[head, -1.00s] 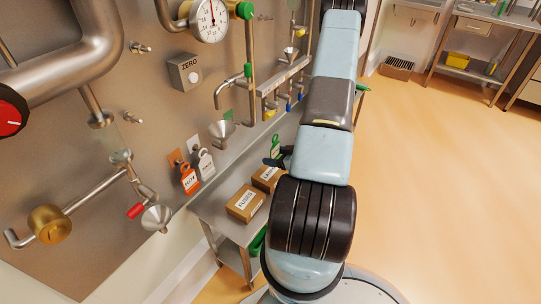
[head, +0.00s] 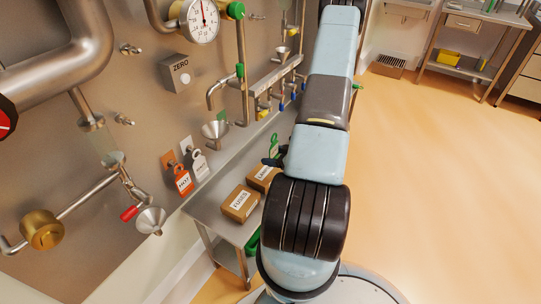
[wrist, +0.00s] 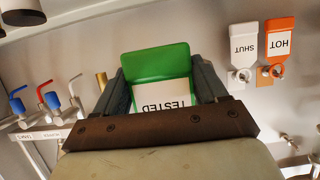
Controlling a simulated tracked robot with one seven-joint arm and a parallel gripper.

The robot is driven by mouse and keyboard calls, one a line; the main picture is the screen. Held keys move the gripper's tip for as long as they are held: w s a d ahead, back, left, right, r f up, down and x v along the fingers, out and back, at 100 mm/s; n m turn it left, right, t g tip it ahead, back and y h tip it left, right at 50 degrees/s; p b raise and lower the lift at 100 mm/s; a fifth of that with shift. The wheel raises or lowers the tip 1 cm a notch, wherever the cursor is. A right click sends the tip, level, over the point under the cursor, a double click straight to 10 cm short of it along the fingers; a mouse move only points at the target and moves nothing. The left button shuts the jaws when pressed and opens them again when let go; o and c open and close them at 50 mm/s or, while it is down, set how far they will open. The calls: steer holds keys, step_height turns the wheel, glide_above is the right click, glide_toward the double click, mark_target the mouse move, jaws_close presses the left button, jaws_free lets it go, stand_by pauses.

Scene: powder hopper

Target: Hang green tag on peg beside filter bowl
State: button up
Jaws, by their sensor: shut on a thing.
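The green tag (wrist: 160,66) has a white label reading TESTED, upside down in the wrist view. My gripper (wrist: 168,92) is shut on it, with dark fingers on both sides of the tag. In the head view the green tag (head: 274,146) shows small beside the dark fingers of my gripper (head: 272,161), left of my arm and above the shelf.
An orange HOT tag (head: 183,181) and a white SHUT tag (head: 200,165) hang on the wall. Boxes, including FUSES (head: 240,203), stand on the shelf (head: 222,226). Pipes, a gauge (head: 203,20) and blue-handled valves (wrist: 53,100) project from the wall. Floor to the right is clear.

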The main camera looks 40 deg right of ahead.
steer(key=shift+s+d, duration=0.35)
steer(key=shift+s, duration=0.5)
steer(key=shift+s+d, duration=0.3)
steer(key=shift+s, duration=0.5)
steer(key=shift+s+d, duration=0.35)
steer(key=shift+s, duration=0.5)
